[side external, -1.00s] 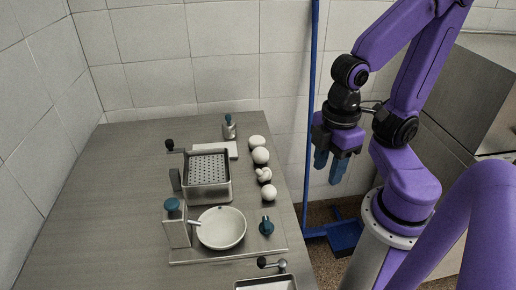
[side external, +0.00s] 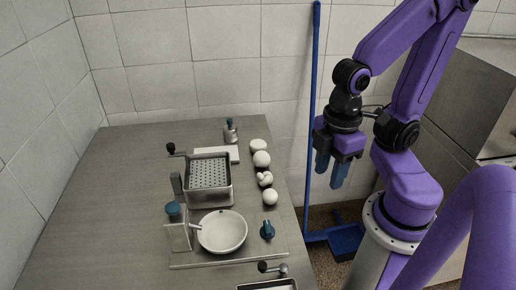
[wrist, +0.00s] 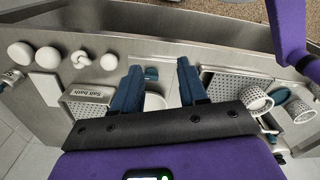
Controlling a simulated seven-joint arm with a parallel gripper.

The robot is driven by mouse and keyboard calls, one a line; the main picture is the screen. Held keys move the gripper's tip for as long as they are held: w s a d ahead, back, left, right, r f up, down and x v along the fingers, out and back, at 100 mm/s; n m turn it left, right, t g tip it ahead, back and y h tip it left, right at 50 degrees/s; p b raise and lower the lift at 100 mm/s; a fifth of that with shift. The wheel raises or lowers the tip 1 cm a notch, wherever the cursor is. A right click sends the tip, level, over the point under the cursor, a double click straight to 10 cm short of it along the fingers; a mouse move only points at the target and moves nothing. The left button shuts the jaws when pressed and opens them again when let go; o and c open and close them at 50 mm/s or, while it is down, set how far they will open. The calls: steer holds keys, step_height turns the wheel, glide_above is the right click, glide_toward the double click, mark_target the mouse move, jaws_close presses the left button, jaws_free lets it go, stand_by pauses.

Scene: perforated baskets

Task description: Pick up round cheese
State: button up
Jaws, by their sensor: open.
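Several white cheeses stand in a row along the right edge of the table: a flattened round one (side external: 258,145), a ball-shaped one (side external: 261,159), a knotted one (side external: 265,179) and another ball (side external: 270,198). I cannot tell which is meant by round cheese. In the wrist view the flattened one (wrist: 20,54), first ball (wrist: 48,57), knotted one (wrist: 81,60) and second ball (wrist: 109,61) run along the upper left. My gripper (side external: 331,172) is open and empty, right of the table beyond its edge. In the wrist view my gripper's blue fingers (wrist: 159,68) are spread apart.
On the table (side external: 105,205) are a perforated basket (side external: 208,172) in a metal frame, a white bowl (side external: 222,231), a white block (side external: 216,154) and a blue-topped container (side external: 177,230). A blue broom pole (side external: 312,110) and dustpan (side external: 345,239) stand right of the table. The table's left side is clear.

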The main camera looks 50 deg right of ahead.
stand_by(0.4)
steer(key=o, duration=0.9)
steer(key=w+m, duration=0.6)
steer(key=w, duration=0.2)
steer(key=m+t+h, duration=0.1)
steer(key=m+h, duration=0.2)
steer(key=m, duration=1.5)
glide_above(258, 143)
steer(key=a, duration=0.2)
steer(key=x, duration=0.4)
steer(key=s+a+x, duration=0.1)
steer(key=x, duration=0.3)
steer(key=a+x, duration=0.1)
steer(key=x, duration=0.3)
steer(key=shift+s+a+f, duration=0.1)
steer(key=shift+s+f, duration=0.25)
steer(key=shift+s, duration=0.05)
steer(key=shift+x, duration=2.55)
